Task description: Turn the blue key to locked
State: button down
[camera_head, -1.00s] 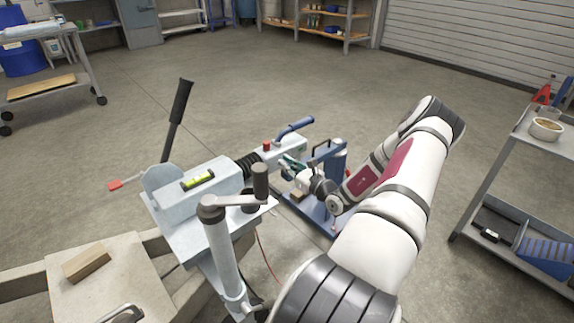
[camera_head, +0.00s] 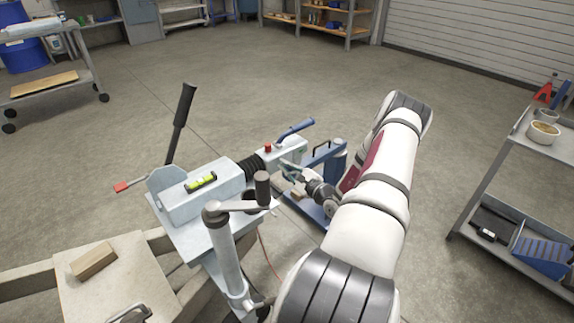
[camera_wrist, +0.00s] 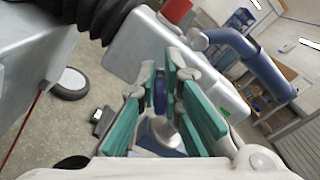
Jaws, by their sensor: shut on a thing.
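The blue key (camera_wrist: 159,94) shows as a small blue piece between the teal-padded fingers of my gripper (camera_wrist: 163,80) in the wrist view. The gripper is shut on it, beside the grey coupling head (camera_wrist: 140,45). Most of the key is hidden by the fingers, and its turn angle and any lock marking cannot be read. In the head view my gripper (camera_head: 289,169) reaches to the near right side of the coupling head (camera_head: 280,153); the key is not discernible there.
A blue handle (camera_head: 295,130) and a red knob (camera_head: 267,148) sit on top of the coupling. A black bellows (camera_head: 247,168) adjoins it. The jockey-wheel crank (camera_head: 240,200) stands close left of my arm. A blue stand (camera_head: 328,152) is behind the gripper. A grey cart (camera_head: 518,135) stands right.

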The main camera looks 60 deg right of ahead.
jog(key=n, duration=0.5)
jog(key=shift+a+f+n, duration=0.2)
jog(key=shift+f+n, duration=0.1)
jog(key=shift+f, duration=0.05)
jog(key=shift+f+n, duration=0.15)
jog(key=shift+n, duration=1)
jog(key=shift+f+n, duration=0.1)
jog(key=shift+n, duration=1.05)
jog(key=c, duration=1.7)
grip_release()
jog(key=v, duration=1.2)
jog(key=shift+a, duration=0.1)
jog(key=shift+r, duration=0.1)
